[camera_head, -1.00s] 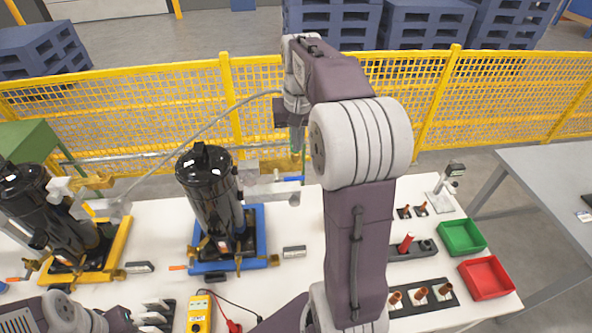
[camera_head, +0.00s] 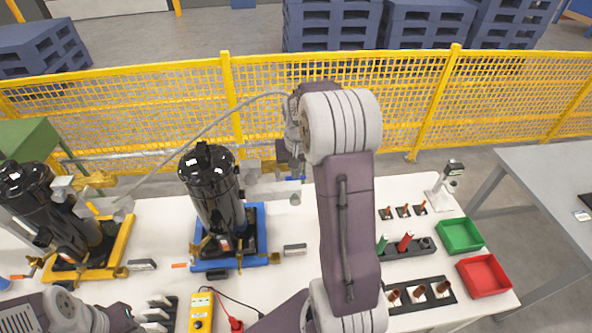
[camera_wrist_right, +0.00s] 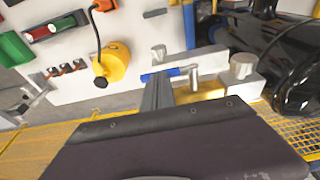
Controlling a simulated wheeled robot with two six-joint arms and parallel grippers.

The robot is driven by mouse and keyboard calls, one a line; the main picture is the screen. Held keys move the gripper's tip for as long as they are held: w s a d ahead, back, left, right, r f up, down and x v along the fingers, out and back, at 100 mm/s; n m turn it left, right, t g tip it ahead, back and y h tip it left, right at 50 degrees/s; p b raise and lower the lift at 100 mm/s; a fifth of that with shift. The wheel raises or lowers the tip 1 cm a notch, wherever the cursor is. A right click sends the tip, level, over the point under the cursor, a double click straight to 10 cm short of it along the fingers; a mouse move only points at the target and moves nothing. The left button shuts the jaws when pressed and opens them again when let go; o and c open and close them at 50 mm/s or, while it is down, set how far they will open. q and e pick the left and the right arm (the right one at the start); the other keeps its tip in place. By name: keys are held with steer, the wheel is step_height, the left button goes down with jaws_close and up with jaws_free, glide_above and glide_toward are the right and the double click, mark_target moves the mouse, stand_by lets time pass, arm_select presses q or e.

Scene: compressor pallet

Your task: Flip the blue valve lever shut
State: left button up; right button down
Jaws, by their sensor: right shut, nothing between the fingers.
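In the right wrist view the blue lever (camera_wrist_right: 160,75) lies crosswise just beyond my fingertips, beside an upright silver cylinder (camera_wrist_right: 193,78). My right gripper (camera_head: 297,170) reaches down over it, shut and empty; its fingers (camera_wrist_right: 157,90) show as one narrow grey bar. I cannot tell whether they touch the lever. My forearm hides part of the bench right of the valve. My left arm enters at the lower left; its gripper is not clearly visible.
A second black compressor (camera_head: 50,210) stands at the left. A yellow meter (camera_head: 201,312) with leads lies in front. Green (camera_head: 460,235) and red (camera_head: 484,275) trays are at the right. A yellow mesh fence (camera_head: 130,100) runs behind the bench.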

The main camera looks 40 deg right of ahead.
steer(key=shift+d+f, duration=0.15)
steer(key=shift+s+d+f+t+y+b, duration=0.2)
steer(key=shift+f+t+y+b, duration=0.25)
steer(key=shift+y+b, duration=0.3)
step_height(320, 180, down, 8)
steer(key=w+a+m+t+y+b, duration=0.1)
steer(key=t+y+b, duration=0.7)
steer(key=b, duration=1.1)
steer(key=shift+a+m+y, duration=0.5)
steer(key=shift+a+y, duration=0.05)
steer(key=shift+y, duration=1.7)
steer(key=shift+w+f+b, duration=0.1)
steer(key=shift+b, duration=0.2)
